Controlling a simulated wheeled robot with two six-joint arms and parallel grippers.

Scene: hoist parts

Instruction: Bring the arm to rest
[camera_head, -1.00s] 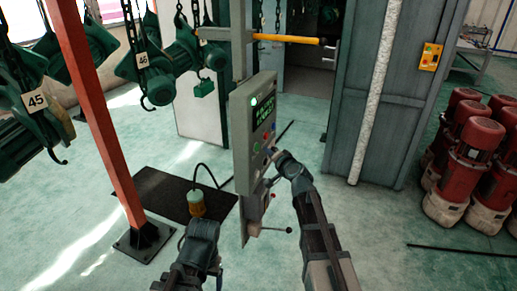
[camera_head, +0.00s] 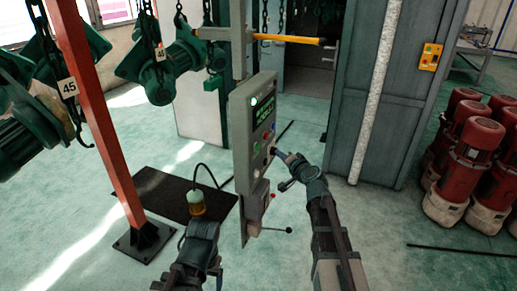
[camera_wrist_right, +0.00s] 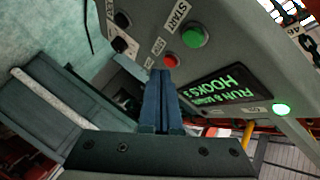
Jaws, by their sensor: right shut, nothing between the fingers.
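My right gripper (camera_head: 281,155) is shut and empty, its blue-grey fingers pointing at the grey control panel (camera_head: 241,140) from the right. In the right wrist view the shut fingers (camera_wrist_right: 161,78) appear just below the red button (camera_wrist_right: 172,62); I cannot tell whether they touch the panel. A green button (camera_wrist_right: 194,36) beside the START label and a lit green lamp (camera_wrist_right: 282,109) also show.
Green hoists (camera_head: 160,75) with number tags hang on chains at left. A red-orange post (camera_head: 100,120) stands before them. A yellow-handled bar (camera_head: 290,39) juts above the panel. A grey cabinet (camera_head: 385,100) stands behind, red motors (camera_head: 470,150) at right.

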